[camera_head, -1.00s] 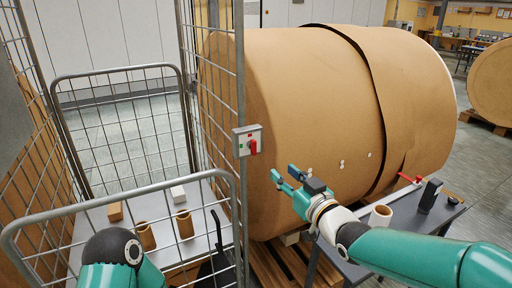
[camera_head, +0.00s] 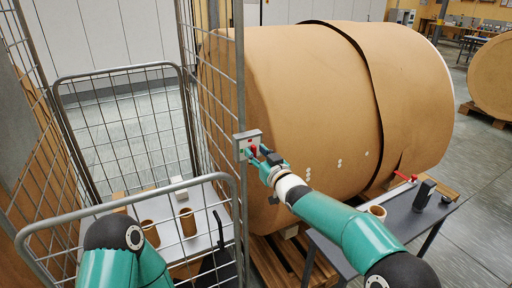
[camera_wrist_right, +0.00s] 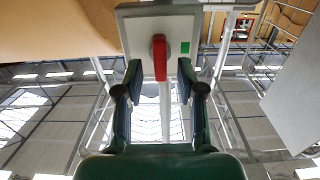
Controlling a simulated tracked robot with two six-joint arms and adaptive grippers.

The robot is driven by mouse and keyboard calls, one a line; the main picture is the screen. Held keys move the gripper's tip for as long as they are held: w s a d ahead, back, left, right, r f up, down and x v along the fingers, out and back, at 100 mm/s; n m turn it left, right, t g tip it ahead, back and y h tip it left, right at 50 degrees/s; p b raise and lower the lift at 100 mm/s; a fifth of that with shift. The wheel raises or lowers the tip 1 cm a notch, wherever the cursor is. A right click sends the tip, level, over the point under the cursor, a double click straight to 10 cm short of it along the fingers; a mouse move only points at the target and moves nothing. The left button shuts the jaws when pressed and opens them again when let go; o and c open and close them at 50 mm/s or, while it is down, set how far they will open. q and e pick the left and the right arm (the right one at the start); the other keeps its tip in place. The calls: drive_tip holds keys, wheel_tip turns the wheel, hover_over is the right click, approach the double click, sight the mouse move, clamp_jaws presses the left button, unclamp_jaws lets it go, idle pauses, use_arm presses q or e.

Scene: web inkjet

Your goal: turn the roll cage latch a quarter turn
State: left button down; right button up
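The roll cage latch is a grey plate (camera_head: 244,137) with a red handle (camera_wrist_right: 160,58) and a small green mark, mounted on the cage's right front post. In the right wrist view the red handle stands lengthwise, pointing down the picture between my fingers. My right gripper (camera_wrist_right: 159,90) is open, its two fingers apart on either side of the handle's lower end, with no contact visible. In the head view my right gripper (camera_head: 258,158) is at the latch and partly hides the handle. My left arm is at the lower left; its gripper is not visible.
The wire roll cage (camera_head: 120,72) holds a shelf with cardboard cores (camera_head: 187,222) and a white block. A huge brown paper roll (camera_head: 300,110) stands right behind the latch. A grey table (camera_head: 400,222) with a cup, a red-handled tool and a black device is at right.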

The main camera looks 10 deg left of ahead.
drive_tip(key=shift+w+a, duration=0.35)
drive_tip(key=shift+w, duration=0.05)
clamp_jaws()
